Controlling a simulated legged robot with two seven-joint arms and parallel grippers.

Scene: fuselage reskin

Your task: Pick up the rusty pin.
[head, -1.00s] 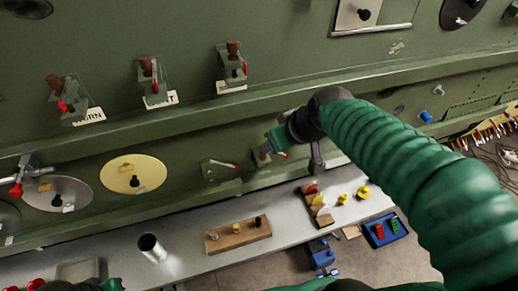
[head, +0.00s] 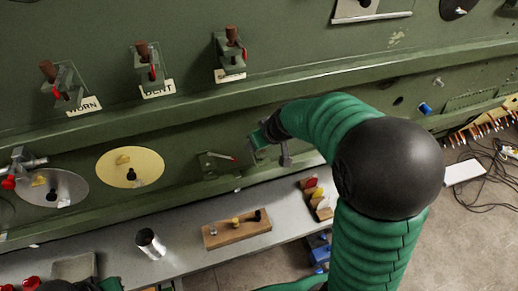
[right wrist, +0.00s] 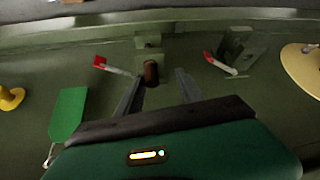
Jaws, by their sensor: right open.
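In the right wrist view, a rusty brown pin (right wrist: 151,72) sticks out of a small green bracket (right wrist: 149,42) on the panel. My right gripper (right wrist: 158,92) is open, with its two dark fingers on either side of and slightly short of the pin, the pin nearer the left finger. Nothing is between the fingertips. In the head view my right gripper (head: 258,142) is at the lower panel, and I cannot make out this pin there. Dark and green parts of my left arm show at the bottom left edge; its fingers are not visible.
A red-tipped lever (right wrist: 112,66) is left of the pin; another bracket (right wrist: 236,45) with a red-handled lever is right. Brown-topped pins stand in labelled brackets (head: 149,70) above. Below, a grey bench (head: 185,240) holds a wooden block (head: 236,231) and a metal cup (head: 150,244).

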